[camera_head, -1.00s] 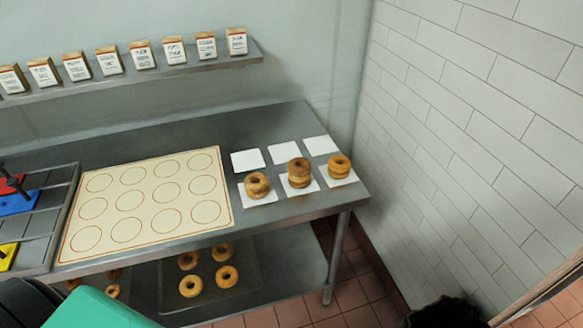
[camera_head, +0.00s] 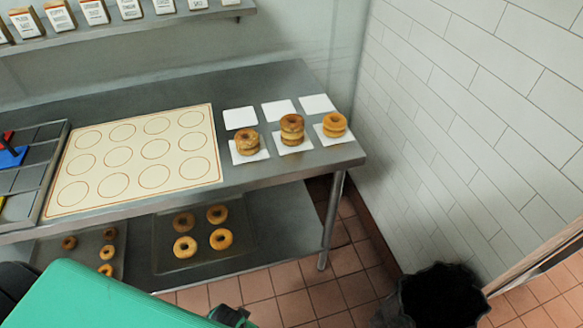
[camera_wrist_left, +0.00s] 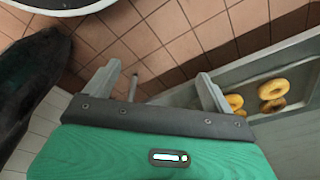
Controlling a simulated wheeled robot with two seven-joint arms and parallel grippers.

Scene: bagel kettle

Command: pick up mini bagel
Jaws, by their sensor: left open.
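Small bagels (camera_head: 107,252) lie on a tray on the lower shelf at the left. Several larger-looking bagels (camera_head: 221,239) lie on a second tray to their right. Bagels also show at the right edge of the left wrist view (camera_wrist_left: 274,88); I cannot tell which tray they are on. My left gripper (camera_wrist_left: 158,86) is open and empty, with its two fingers apart over the floor tiles, to the left of those bagels and not touching them. In the head view my green left arm is at the bottom left, and its fingertips are not shown. My right gripper is out of view.
The metal table (camera_head: 285,85) stands above the lower shelf (camera_head: 290,220). On it are a cream mat (camera_head: 137,155) with printed circles and bagel stacks (camera_head: 292,128) on white squares. A table leg (camera_head: 332,215) and a black bin (camera_head: 440,295) stand at the right.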

